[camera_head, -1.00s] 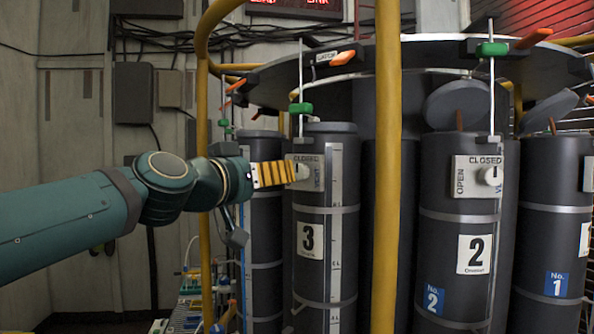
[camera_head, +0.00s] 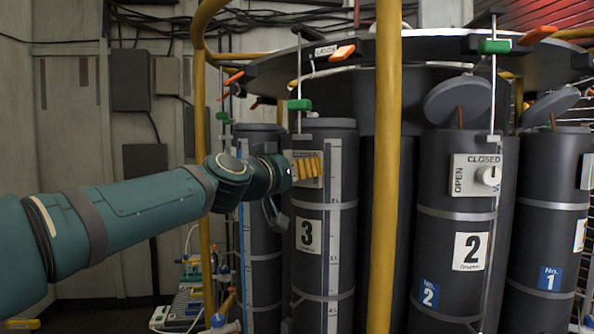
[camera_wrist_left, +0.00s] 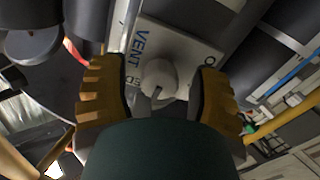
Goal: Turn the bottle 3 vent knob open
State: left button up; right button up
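Bottle 3 (camera_head: 337,240) is a dark grey cylinder with a white "3" label. Its white vent plate (camera_head: 291,155) is mostly hidden behind my left gripper (camera_head: 309,168) in the head view. In the left wrist view, the pale round vent knob (camera_wrist_left: 160,77) sits on that plate (camera_wrist_left: 182,48), beside the word VENT. The two yellow ribbed fingers stand apart on either side of the knob, with a visible gap to each. The left gripper is open. The knob's exact pointing is hard to tell. My right gripper is not in view.
Bottle 2 (camera_head: 462,215), its knob at CLOSED, and bottle 1 (camera_head: 549,215) stand to the right. A yellow post (camera_head: 386,200) rises between bottles 3 and 2; another yellow post (camera_head: 204,240) stands left, behind my arm. A dark ring frame (camera_head: 350,62) hangs above.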

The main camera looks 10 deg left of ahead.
pick_arm(q)
grip_shut()
jog(key=shift+n, duration=0.4)
jog(key=n, duration=0.8)
jog(key=shift+r+p, duration=0.1)
jog(key=shift+p, duration=0.2)
jog(key=n, duration=0.5)
jog(key=shift+s+d, duration=0.1)
jog(key=n+p, duration=0.1)
jog(key=n, duration=0.3)
jog(key=shift+r, duration=0.1)
